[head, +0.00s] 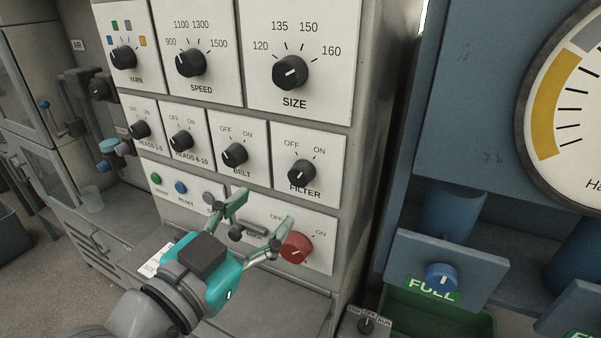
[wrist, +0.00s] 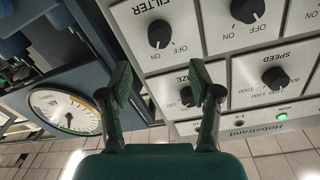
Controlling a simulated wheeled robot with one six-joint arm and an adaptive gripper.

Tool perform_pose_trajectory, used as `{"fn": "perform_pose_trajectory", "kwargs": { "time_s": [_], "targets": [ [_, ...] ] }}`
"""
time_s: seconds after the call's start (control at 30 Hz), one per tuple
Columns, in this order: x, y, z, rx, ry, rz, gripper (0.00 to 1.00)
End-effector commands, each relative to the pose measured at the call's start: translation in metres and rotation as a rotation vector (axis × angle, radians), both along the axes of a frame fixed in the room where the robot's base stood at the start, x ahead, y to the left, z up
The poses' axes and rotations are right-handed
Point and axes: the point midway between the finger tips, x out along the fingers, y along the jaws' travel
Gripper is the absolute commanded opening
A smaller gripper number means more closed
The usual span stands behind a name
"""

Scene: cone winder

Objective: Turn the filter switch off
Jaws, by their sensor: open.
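The filter switch (head: 301,173) is a black knob on a white plate, with OFF at its upper left and ON at its upper right. Its pale mark appears to lean towards ON. It also shows upside down in the wrist view (wrist: 160,35), beyond the fingertips and uncovered. My gripper (head: 265,208) is open and empty, with teal body and green fingers. In the head view it is below and left of the filter switch, in front of the lower panel. In the wrist view its fingers (wrist: 161,80) are spread, and no contact with the switch shows.
The belt knob (head: 235,155) is left of the filter switch, and the size knob (head: 291,73) above. A red knob (head: 297,247) sits below, close to my right finger. A blue unit with a gauge (head: 568,100) stands to the right, beyond a gap.

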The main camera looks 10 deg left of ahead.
Motion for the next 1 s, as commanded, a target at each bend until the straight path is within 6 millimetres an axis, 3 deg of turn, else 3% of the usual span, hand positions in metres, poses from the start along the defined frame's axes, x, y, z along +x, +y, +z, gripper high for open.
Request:
{"fn": "perform_pose_trajectory", "kwargs": {
  "time_s": [0.5,0.7,1.0],
  "targets": [
    [0.077,-0.033,0.0,-0.002,-0.001,-0.002,0.63],
    [0.089,-0.037,0.0,-0.002,0.0,0.0,0.63],
    [0.09,-0.038,0.0,-0.001,0.0,0.001,0.63]
  ]
}}
